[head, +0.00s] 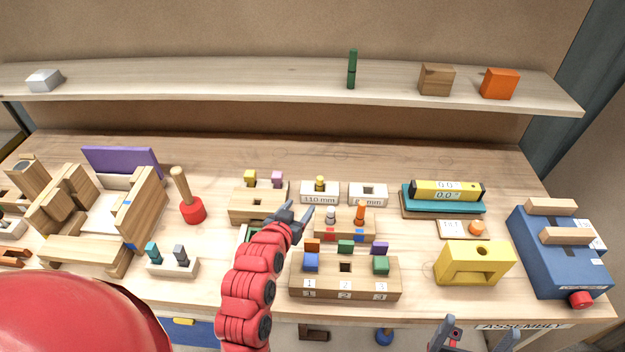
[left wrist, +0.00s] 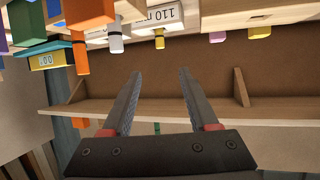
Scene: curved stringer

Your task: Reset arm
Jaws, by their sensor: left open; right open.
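My left gripper (head: 298,213) is at the end of my red arm over the middle of the workbench (head: 390,160), near the wooden blocks with coloured pegs. In the left wrist view its two dark fingers (left wrist: 160,78) are apart with nothing between them. That view is upside down, with the wall and shelf behind the fingers. My right gripper (head: 470,338) shows at the bottom edge, in front of the bench. Its fingers are apart and nothing shows between them.
Close to the left gripper are the numbered block (head: 345,285), the 110 mm block (head: 320,198) and an orange peg (head: 360,212). A red mallet (head: 191,210) stands left. A yellow block (head: 470,268) and blue box (head: 560,255) are right. A shelf (head: 250,80) runs behind.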

